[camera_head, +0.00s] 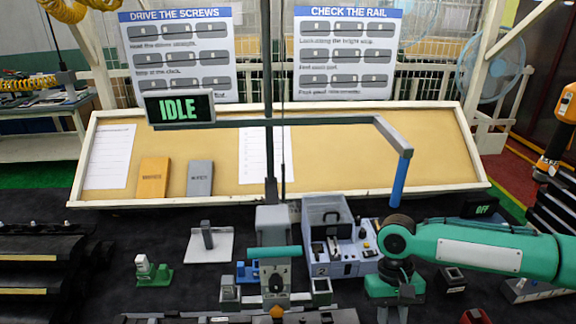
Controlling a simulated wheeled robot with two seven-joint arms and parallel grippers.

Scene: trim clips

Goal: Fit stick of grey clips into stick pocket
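I cannot tell for sure which thing is the stick of grey clips or which is the stick pocket. A grey upright block (207,236) stands on a white square plate (222,249) left of centre. A grey fixture (274,225) with a green horizontal bar (274,252) stands at the centre, with small open grey-green holders (322,290) beside it. My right gripper (397,315) points down, right of the fixture and in front of a blue-grey tray. Its fingertips are cut off by the bottom edge, so its opening and any held thing are hidden. My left gripper is not in view.
The blue-grey tray (311,217) marked 2 holds small dark parts. A green stand (155,279) with a white block is at left. A small dark box (451,280) is right of my gripper. A post carries an overhead bar (330,121) and an IDLE sign (180,108).

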